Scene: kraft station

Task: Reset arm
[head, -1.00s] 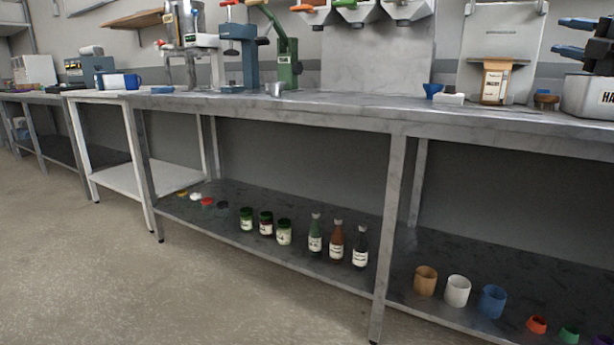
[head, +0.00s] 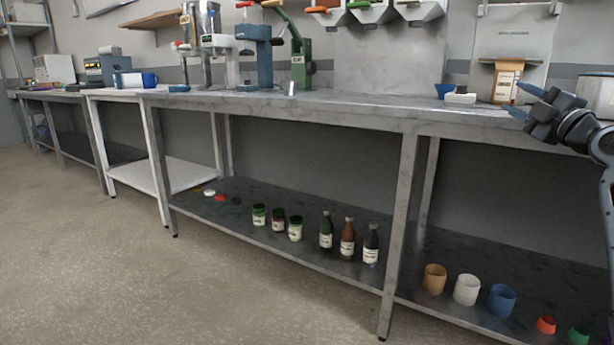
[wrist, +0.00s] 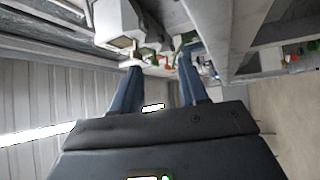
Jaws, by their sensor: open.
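My gripper (head: 522,101) shows at the right edge of the head view, in front of the right part of the grey workbench (head: 330,104). Its two blue fingers are apart and point left. In the wrist view my gripper (wrist: 160,85) has its fingers spread with nothing between them. My arm runs down the right edge of the head view.
A brown packet (head: 507,82) stands on the bench close to my fingers. A blue press (head: 263,60) and a green press (head: 298,50) stand farther left. Jars, bottles and cups (head: 467,290) stand on the lower shelf. The floor (head: 200,280) in front is clear.

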